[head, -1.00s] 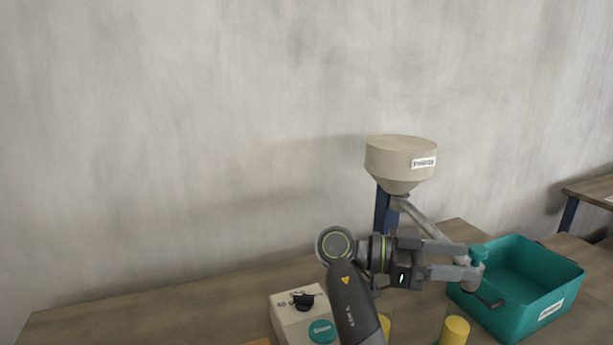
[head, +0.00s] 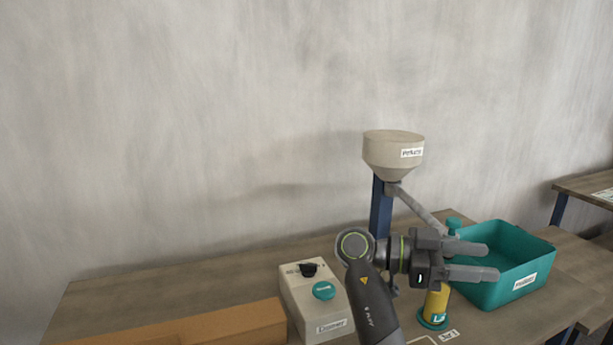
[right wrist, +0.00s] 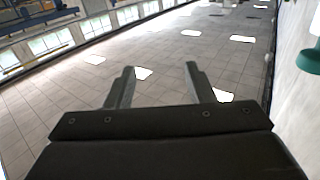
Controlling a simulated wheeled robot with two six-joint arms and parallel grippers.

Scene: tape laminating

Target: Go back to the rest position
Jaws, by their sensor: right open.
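My right gripper (head: 478,262) is open and empty in the head view. It points right, in front of the teal bin. In the right wrist view its two fingers (right wrist: 160,88) stand apart with only the tiled floor beyond them. My left gripper is not in view.
A beige hopper (head: 393,152) on a blue post stands at the back, its chute sloping toward the teal bin (head: 515,285). A yellow cylinder (head: 436,304) stands below my right gripper. A control box (head: 317,303) and an orange-brown block (head: 190,327) are left of my arm.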

